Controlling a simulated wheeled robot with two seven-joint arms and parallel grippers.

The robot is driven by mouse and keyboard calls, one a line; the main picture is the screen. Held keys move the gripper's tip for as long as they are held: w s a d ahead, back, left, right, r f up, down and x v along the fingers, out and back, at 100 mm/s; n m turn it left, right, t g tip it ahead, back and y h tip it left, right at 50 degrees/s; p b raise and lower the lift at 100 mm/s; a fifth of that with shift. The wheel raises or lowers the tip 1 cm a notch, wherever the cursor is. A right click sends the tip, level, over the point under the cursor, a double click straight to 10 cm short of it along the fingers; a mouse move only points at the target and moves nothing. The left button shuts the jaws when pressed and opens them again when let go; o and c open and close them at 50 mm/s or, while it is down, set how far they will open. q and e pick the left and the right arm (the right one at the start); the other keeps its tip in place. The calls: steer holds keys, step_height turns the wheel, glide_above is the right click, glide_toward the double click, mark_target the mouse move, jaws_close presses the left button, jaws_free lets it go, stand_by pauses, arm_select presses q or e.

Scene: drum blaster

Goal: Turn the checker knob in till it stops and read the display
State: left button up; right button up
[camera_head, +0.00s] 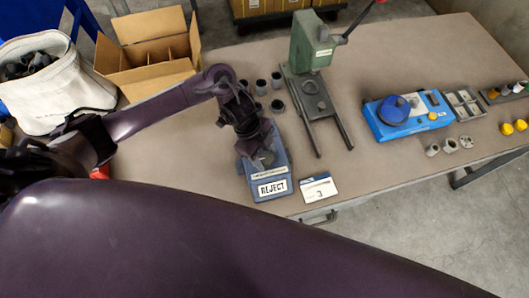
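The checker is a blue box (413,125) on the right half of the table, with a round dark-blue knob (393,108) on its left part. A small dark panel, perhaps the display, is on its right part; no reading is legible. My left gripper (262,158) points down at the blue REJECT bin (270,188), well left of the checker. Its fingertips are down at the bin, too small and dark to show whether they are open or hold anything. My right gripper is not in view; a large purple arm link of mine fills the foreground.
A green press (312,42) stands between the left gripper and the checker. Several dark cups (277,80) are left of it. A card marked 3 (318,187) lies beside the bin. A grey tray (463,104) and small parts (450,146) lie near the checker. An open cardboard box (150,50) is left.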

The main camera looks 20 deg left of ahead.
arm_select(q)
steer(key=c, duration=0.6)
steer(key=shift+r, duration=0.1)
steer(key=shift+c, duration=0.2)
steer(key=n+p, duration=0.1)
steer(key=p, duration=0.1)
steer(key=n+t+p, duration=0.1)
steer(key=n, duration=0.1)
steer(key=shift+s+r+p, duration=0.2)
steer(key=shift+r+p, duration=0.05)
steer(key=shift+p, duration=0.1)
steer(key=shift+f+n+p, duration=0.1)
steer(key=shift+n+p, duration=0.2)
steer(key=shift+n, duration=0.1)
steer(key=shift+w+f+n+t, duration=0.15)
steer(key=shift+n+t, duration=0.15)
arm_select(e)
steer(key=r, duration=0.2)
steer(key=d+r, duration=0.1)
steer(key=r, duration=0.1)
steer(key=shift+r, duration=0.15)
arm_select(q)
steer(key=o, duration=1)
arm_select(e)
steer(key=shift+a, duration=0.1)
